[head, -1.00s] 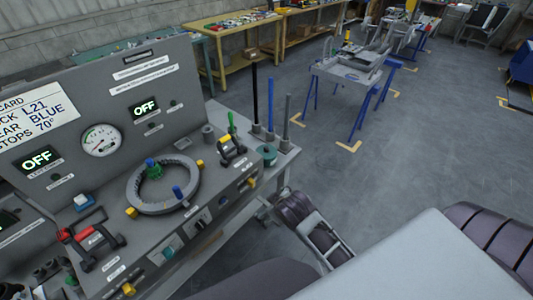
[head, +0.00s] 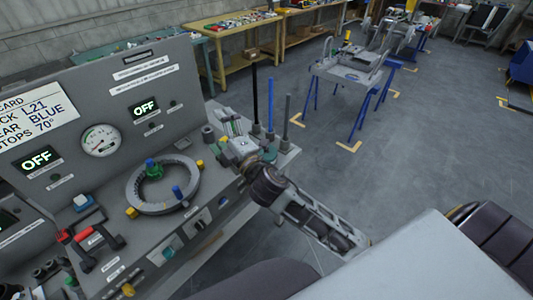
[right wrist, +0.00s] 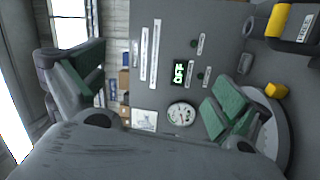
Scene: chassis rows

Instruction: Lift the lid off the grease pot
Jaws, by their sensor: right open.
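A small teal round pot (head: 270,153), which looks like the grease pot, stands at the right end of the bench beside the upright rods. My right arm and gripper partly hide it in the head view, and I cannot make out its lid. My right gripper (head: 231,122) is in front of the panel's right edge, to the left of the pot. Its green-padded fingers stand wide apart with nothing between them in the right wrist view (right wrist: 155,95). The pot does not clearly show in that view. My left gripper is not in view.
Black and blue rods (head: 271,105) stand upright close to the pot. A grey ring (head: 163,187) with coloured pegs sits on the console left of my right arm. The upright panel (head: 105,95) rises behind. Open floor lies to the right.

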